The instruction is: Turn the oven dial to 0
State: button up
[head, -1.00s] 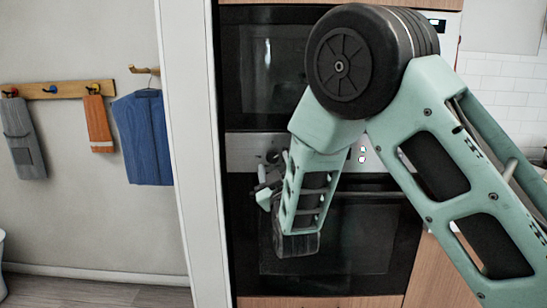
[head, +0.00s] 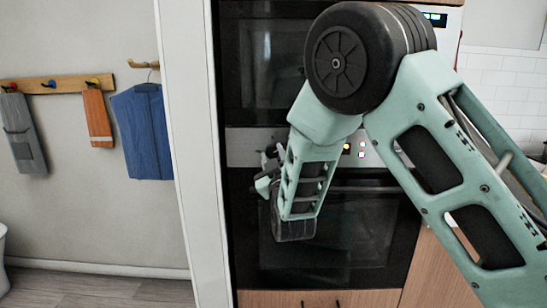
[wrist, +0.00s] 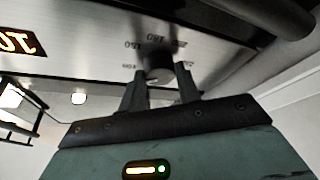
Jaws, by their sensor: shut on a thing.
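The oven dial (wrist: 157,68) is a dark round knob on the oven's metal control panel (wrist: 75,40). In the wrist view it sits between the fingertips of my gripper (wrist: 159,80). The fingers are shut on its two sides. Upside-down numbers are printed around the dial; I cannot tell which one it points to. In the head view my gripper (head: 268,170) is at the left part of the panel (head: 240,146), and the dial is not clear there.
The oven door (head: 350,240) and its handle (head: 365,189) lie below the panel. A white wall edge (head: 190,150) stands close on the left. Small lights (head: 347,147) glow on the panel, and an orange lit display (wrist: 17,41) shows in the wrist view.

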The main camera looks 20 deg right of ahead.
jog(key=n+y, duration=0.1)
jog(key=n, duration=0.1)
jog(key=n+g+y+p, duration=0.1)
jog(key=n, duration=0.2)
jog(key=n+y+p, duration=0.1)
jog(key=n, duration=0.2)
jog(key=shift+d+r+g, duration=0.1)
jog(key=shift+r+g, duration=0.15)
jog(key=shift+g, duration=0.05)
jog(key=n+g+p, duration=0.1)
jog(key=n+p, duration=0.1)
jog(key=n, duration=0.1)
jog(key=shift+n+y, duration=0.3)
jog(key=shift+n+g+p, duration=0.5)
jog(key=shift+n, duration=0.3)
jog(key=o, duration=1)
jog(key=shift+s, duration=0.1)
